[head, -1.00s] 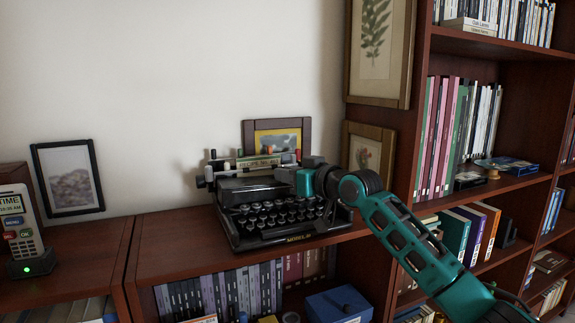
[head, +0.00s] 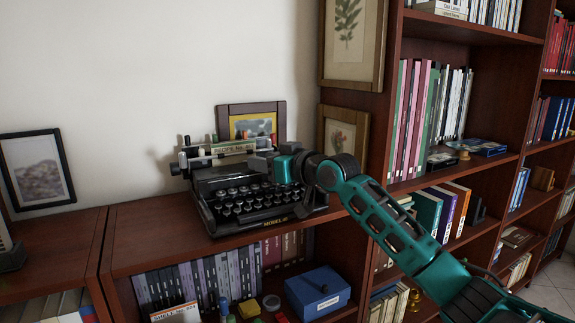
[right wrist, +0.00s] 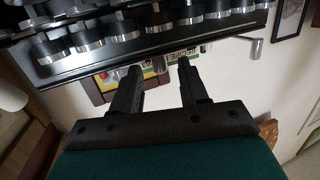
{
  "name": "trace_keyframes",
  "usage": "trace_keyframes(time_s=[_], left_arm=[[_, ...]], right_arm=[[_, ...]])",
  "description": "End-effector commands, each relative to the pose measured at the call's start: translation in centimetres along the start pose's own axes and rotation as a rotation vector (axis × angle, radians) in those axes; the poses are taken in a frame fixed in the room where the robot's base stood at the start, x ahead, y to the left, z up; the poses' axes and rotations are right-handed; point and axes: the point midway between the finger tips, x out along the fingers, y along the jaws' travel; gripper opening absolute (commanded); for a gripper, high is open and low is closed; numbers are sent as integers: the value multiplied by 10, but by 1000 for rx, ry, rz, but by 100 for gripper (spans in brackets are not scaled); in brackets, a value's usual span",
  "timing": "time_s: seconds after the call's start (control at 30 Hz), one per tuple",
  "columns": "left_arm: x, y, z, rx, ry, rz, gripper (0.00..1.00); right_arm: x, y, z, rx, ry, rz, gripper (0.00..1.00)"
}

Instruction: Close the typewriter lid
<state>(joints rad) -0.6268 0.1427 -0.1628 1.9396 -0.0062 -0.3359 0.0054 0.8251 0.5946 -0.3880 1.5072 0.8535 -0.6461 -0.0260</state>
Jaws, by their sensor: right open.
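The black typewriter (head: 262,222) stands on the wooden shelf top, its key rows facing me. Its carriage, with a paper sheet in it, rises at the back. A dark panel (head: 215,187) lies behind the keys; I cannot tell how far the lid is open. My right gripper (head: 256,161) reaches in from the right, above the typewriter's right rear part and beside the carriage. In the right wrist view its two fingers (right wrist: 160,70) are apart with nothing between them. Keys (right wrist: 122,28) fill the top of that view. My left gripper is not in view.
A framed picture (head: 253,117) leans against the wall behind the typewriter. Tall bookshelves (head: 397,130) and hung frames stand close on the right. The shelf top (head: 150,232) left of the typewriter is clear. A blue box (head: 317,290) sits below.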

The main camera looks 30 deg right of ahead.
Motion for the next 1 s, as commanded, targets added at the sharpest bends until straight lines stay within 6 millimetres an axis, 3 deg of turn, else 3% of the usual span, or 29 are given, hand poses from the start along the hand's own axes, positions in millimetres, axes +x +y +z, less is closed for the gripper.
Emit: trace_keyframes(time_s=[0.6,1.0], left_arm=[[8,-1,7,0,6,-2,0],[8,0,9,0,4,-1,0]], right_arm=[[-108,0,2,-4,-2,2,44],[-119,0,0,-1,-1,0,44]])
